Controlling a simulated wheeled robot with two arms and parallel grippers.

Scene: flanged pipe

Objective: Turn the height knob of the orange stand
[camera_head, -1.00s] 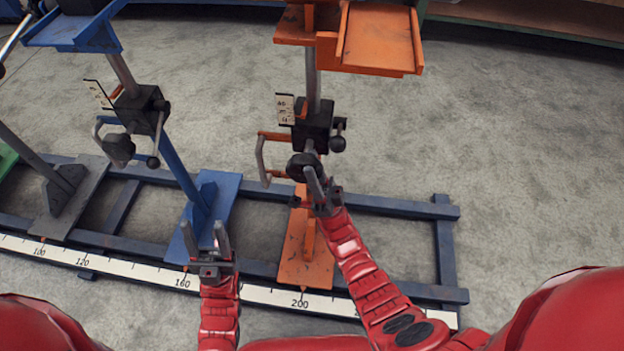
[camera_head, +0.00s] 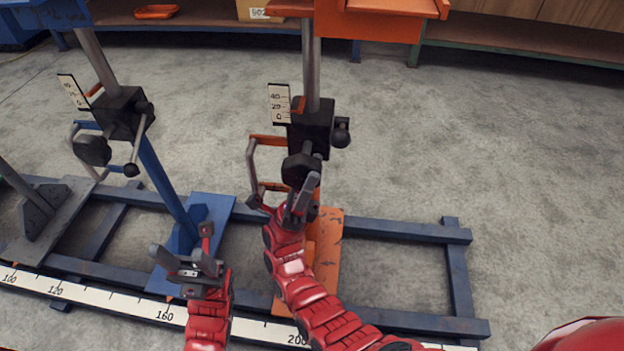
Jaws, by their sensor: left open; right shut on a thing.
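The orange stand (camera_head: 327,250) rises from the floor frame, with a grey post, a black clamp block (camera_head: 314,128) and a white scale plate (camera_head: 280,104). Its dark height knob (camera_head: 300,166) sits on the front of the block, low down. My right gripper (camera_head: 308,182) reaches up from below and is shut on the knob, partly hiding it. My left gripper (camera_head: 181,243) is open and empty, low in front of the blue stand's foot and left of the orange stand.
The blue stand (camera_head: 170,185) with its own knob (camera_head: 92,150) stands to the left. A bent grey handle (camera_head: 252,165) and a ball lever (camera_head: 341,133) flank the orange block. A ruler strip (camera_head: 130,306) runs along the front. Floor at right is clear.

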